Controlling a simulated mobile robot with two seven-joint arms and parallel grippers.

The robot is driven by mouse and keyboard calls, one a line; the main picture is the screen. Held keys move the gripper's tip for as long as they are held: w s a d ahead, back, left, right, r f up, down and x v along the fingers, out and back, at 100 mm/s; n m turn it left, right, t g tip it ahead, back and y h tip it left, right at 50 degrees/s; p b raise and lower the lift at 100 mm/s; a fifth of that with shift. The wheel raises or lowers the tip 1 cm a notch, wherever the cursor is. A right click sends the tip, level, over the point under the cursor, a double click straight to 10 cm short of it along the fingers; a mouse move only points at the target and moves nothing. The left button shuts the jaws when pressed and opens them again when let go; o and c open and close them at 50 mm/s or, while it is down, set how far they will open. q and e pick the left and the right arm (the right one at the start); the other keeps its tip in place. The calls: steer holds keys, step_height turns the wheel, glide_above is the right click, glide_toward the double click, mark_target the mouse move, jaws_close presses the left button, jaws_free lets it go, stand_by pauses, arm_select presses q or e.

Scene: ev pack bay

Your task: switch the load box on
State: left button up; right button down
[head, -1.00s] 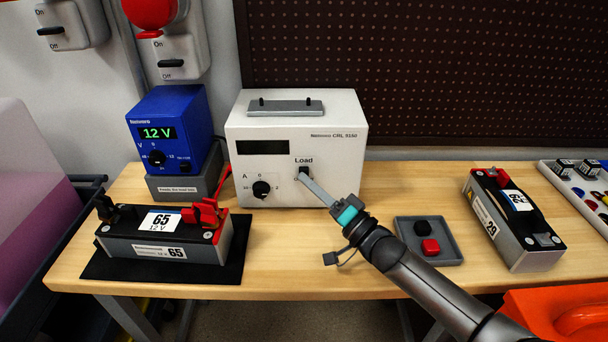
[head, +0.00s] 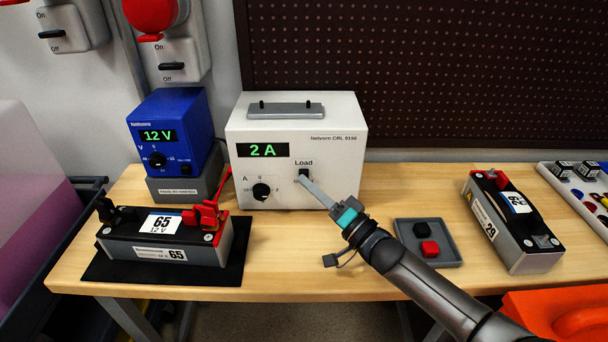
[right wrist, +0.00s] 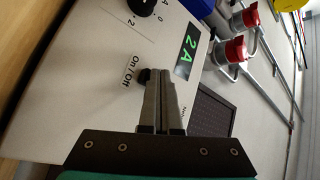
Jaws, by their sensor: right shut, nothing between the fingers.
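The load box (head: 330,130) is a white case on the bench with a grey handle on top. Its display (head: 263,150) is lit and reads "2 A" in green; it also shows in the right wrist view (right wrist: 186,56). The black Load switch (head: 304,173) is on its front; in the right wrist view the switch (right wrist: 144,76) sits by the "On/Off" label, at the fingertips. My right gripper (head: 303,180) is shut and empty, its tips at the switch, apparently touching or very near it. The fingers partly hide the switch. My left gripper is not in view.
A blue meter (head: 172,130) reading 12 V stands left of the load box. A battery labelled 65 (head: 165,238) lies on a black mat in front. A grey tray (head: 455,262) with two caps and a battery labelled 29 (head: 512,222) are to the right. An orange case (head: 560,310) is at the lower right.

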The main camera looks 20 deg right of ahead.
steer(key=shift+s, duration=0.1)
steer(key=s+p, duration=0.1)
steer(key=s, duration=0.1)
steer(key=s+a+p, duration=0.1)
steer(key=p, duration=0.1)
steer(key=s+p, duration=0.1)
steer(key=s, duration=0.1)
steer(key=shift+s+a, duration=0.3)
steer(key=shift+a, duration=0.05)
stand_by(1.1)
